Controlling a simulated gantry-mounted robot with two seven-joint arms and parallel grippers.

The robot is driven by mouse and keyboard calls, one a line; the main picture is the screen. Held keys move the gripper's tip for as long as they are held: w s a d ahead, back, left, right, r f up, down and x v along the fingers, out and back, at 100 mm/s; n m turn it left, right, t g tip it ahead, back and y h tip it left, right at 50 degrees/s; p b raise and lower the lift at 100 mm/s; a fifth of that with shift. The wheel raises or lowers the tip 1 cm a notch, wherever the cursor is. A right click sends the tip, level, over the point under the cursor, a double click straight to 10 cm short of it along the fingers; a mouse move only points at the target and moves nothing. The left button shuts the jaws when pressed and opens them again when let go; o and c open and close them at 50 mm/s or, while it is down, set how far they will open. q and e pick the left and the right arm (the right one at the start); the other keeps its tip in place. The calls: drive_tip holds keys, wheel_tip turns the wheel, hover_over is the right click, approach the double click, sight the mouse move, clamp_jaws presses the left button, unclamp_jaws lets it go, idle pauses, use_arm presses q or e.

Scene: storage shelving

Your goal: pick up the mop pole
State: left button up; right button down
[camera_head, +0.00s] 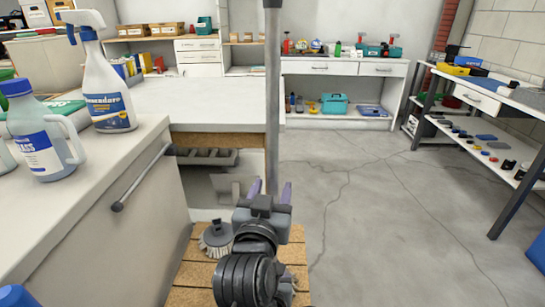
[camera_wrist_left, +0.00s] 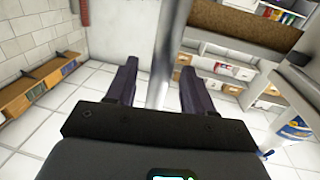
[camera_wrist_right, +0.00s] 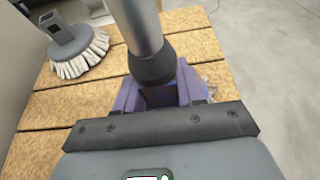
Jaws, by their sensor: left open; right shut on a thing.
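The mop pole (camera_head: 272,90) is a long grey rod standing upright in the middle of the head view. In the left wrist view the pole (camera_wrist_left: 166,45) runs between the open left fingers (camera_wrist_left: 158,75). In the right wrist view my right gripper (camera_wrist_right: 160,95) is shut on the pole at its dark collar (camera_wrist_right: 152,65). The pole's lower end is hidden behind that gripper.
A round brush (camera_head: 216,238) lies on the wooden slats (camera_head: 195,272) left of the pole. A white counter (camera_head: 125,160) with a spray bottle (camera_head: 108,85) and a jug (camera_head: 40,135) stands close on the left. The concrete floor (camera_head: 370,200) on the right is clear.

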sight(271, 147)
use_arm(q)
drive_tip(key=shift+w+d, duration=0.1)
drive_tip(key=shift+w, duration=0.6)
clamp_jaws()
wheel_tip(271, 147, up, 10)
drive_tip(key=shift+r, duration=0.1)
idle(0.3)
